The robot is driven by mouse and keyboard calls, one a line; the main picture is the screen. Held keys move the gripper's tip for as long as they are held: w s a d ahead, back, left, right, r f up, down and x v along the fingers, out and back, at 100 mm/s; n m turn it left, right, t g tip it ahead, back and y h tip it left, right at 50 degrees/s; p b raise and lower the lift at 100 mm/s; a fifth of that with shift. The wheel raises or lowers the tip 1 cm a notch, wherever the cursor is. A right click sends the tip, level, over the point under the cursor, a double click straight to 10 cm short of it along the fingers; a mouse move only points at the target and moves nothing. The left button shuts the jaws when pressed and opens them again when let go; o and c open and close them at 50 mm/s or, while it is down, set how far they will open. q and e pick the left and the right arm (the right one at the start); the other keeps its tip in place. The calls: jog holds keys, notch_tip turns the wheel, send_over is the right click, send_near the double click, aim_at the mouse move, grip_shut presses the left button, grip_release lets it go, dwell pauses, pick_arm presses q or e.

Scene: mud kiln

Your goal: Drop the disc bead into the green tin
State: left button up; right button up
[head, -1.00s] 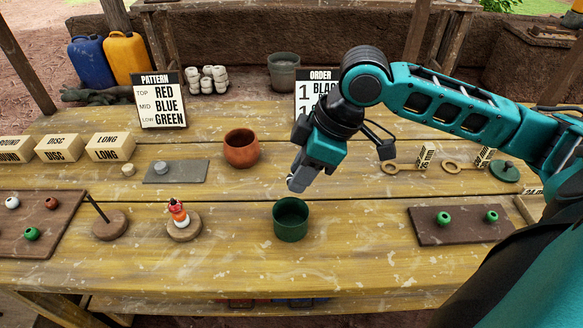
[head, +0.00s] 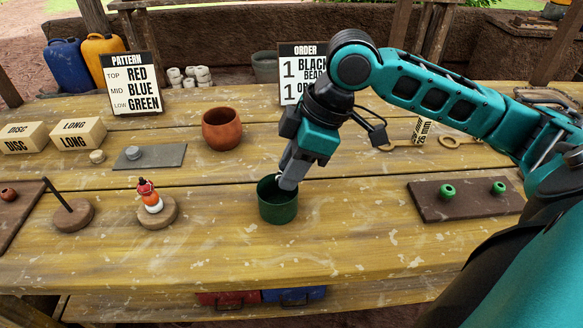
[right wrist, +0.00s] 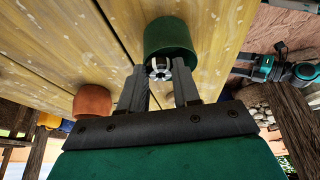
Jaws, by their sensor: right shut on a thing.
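The green tin (head: 277,200) stands upright on the table, mouth up. It also shows in the right wrist view (right wrist: 170,40), just beyond the fingertips. My right gripper (head: 289,182) points down at the tin's mouth, its tips at or just inside the rim; the exact depth is hard to tell. It is shut on a small pale-and-dark ringed bead, the disc bead (right wrist: 159,71), seen between its fingers (right wrist: 160,85).
A clay pot (head: 222,129) stands behind the tin. A stand (head: 157,212) with stacked beads is to its left, beside a stand with a slanted peg (head: 72,215). A dark board (head: 465,199) with two green beads lies right. Bare table surrounds the tin.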

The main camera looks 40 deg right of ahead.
pick_arm(q)
jog(key=shift+r, duration=0.1)
pick_arm(e)
jog(key=o, duration=0.7)
pick_arm(q)
jog(key=shift+s+f, duration=0.15)
jog(key=shift+f, duration=0.05)
pick_arm(e)
jog(key=o, duration=0.4)
jog(key=shift+d+r, duration=0.15)
jog(key=shift+r, duration=0.25)
pick_arm(q)
jog(key=p, duration=0.1)
jog(key=a+r+p, duration=0.1)
jog(key=p, duration=0.1)
jog(key=shift+s+r, duration=0.3)
pick_arm(e)
jog(key=v, duration=1.2)
jog(key=shift+s+d, duration=0.1)
jog(key=shift+s, duration=0.05)
